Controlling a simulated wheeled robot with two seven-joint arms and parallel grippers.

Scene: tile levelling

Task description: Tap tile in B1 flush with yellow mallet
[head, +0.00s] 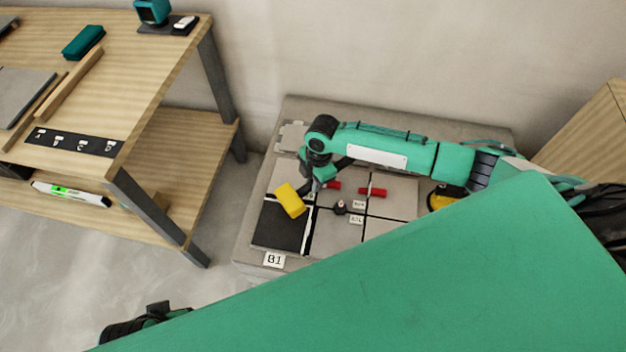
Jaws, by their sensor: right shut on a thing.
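The yellow mallet (291,200) has a block-shaped yellow head, tilted, over the upper edge of the dark square beside the B1 label. My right gripper (318,182) is shut on the mallet; its handle is mostly hidden by the gripper. The B1 label (274,260) is a white tag at the front left of the grey platform. The dark B1 square (277,228) has a pale strip along its right edge; I cannot tell its height against its neighbours. A black part at the lower left, probably my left gripper (152,322), is too cut off to read.
Grey tiles (337,231) fill the platform, with red pieces (373,192), a small dark knob (340,207) and white tags among them. A yellow and black object (440,198) lies at right. A wooden workbench (150,60) stands left; bare floor separates it from the platform.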

